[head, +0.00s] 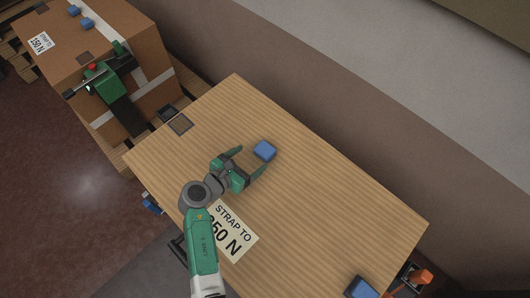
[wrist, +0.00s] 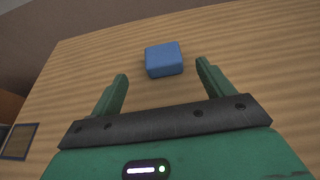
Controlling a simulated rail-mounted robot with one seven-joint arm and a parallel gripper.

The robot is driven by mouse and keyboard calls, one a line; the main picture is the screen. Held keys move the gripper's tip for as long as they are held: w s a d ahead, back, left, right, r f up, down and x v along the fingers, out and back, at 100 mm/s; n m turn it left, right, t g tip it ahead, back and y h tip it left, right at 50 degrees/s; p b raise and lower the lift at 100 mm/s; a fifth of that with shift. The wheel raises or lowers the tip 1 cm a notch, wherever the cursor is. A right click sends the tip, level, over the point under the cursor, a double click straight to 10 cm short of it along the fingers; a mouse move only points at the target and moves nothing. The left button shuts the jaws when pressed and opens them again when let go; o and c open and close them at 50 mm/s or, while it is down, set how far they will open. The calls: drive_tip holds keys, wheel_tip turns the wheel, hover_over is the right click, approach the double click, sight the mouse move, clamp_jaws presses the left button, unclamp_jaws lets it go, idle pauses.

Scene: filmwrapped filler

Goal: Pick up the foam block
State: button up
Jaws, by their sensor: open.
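A blue foam block (head: 264,150) lies on the wooden tabletop (head: 330,200), just past my gripper's fingertips. In the wrist view the foam block (wrist: 164,59) sits ahead of and roughly between the two fingers, a little beyond their tips. My gripper (head: 254,158) has green fingers spread apart with nothing between them. The fingers also show in the wrist view (wrist: 161,69). No contact between the fingers and the block shows.
A label reading "STRAP TO" (head: 232,232) lies on the tabletop beside my arm. A dark square patch (head: 180,123) is near the left edge. Another blue block (head: 361,287) is at the bottom edge. A strapped brown box (head: 150,85) with a green tool (head: 103,84) stands at upper left.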

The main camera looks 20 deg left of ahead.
sight(263, 150)
drive_tip(key=b+x, duration=0.3)
drive_tip(key=x, duration=0.4)
drive_tip(key=shift+w+d+f+b, duration=0.2)
drive_tip(key=shift+w+d+b, duration=0.05)
drive_tip(key=shift+b, duration=0.1)
drive_tip(key=c, duration=1.1)
